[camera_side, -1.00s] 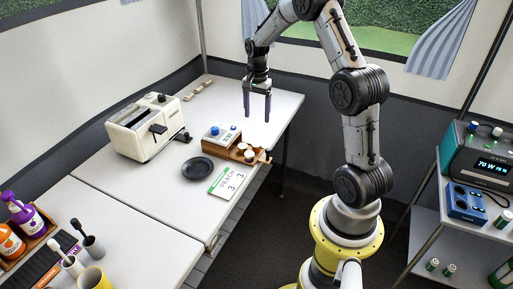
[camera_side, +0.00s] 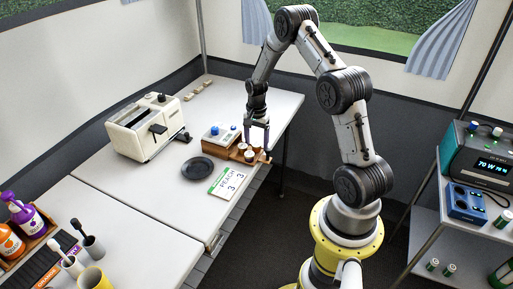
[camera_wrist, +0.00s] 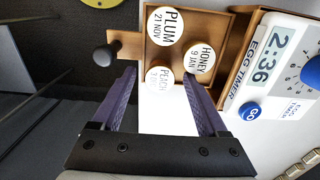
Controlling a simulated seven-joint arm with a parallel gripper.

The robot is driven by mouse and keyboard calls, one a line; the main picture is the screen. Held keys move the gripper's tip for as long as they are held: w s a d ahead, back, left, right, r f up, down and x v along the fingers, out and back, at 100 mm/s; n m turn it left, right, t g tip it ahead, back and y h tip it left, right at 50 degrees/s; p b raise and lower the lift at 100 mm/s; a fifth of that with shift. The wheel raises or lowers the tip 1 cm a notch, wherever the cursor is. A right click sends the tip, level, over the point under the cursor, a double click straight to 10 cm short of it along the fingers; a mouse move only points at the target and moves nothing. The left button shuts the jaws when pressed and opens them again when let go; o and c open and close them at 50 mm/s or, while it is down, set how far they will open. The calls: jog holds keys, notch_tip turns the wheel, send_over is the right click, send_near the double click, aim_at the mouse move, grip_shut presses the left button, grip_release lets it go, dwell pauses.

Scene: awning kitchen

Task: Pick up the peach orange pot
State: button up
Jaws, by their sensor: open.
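The peach pot (camera_wrist: 159,82) has a pale lid lettered PEACH and sits at the near edge of a small wooden tray (camera_wrist: 152,54). Two other pots share the tray: PLUM (camera_wrist: 167,25) and HONEY (camera_wrist: 199,63). My gripper (camera_wrist: 159,72), with two purple fingers, is open, with its fingertips on either side of the peach pot in the wrist view. In the side view my gripper (camera_side: 257,146) points down at the tray (camera_side: 236,152). I cannot tell whether the fingers touch the pot.
An egg timer (camera_wrist: 270,70) stands right beside the tray in the wrist view. The tray's dark-knobbed handle (camera_wrist: 106,54) sticks out left. In the side view, a black plate (camera_side: 197,168), a lettered card (camera_side: 229,180) and a toaster (camera_side: 143,128) stand nearby.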

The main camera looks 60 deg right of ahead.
jog(key=shift+f, duration=0.15)
grip_shut()
dwell(0.4)
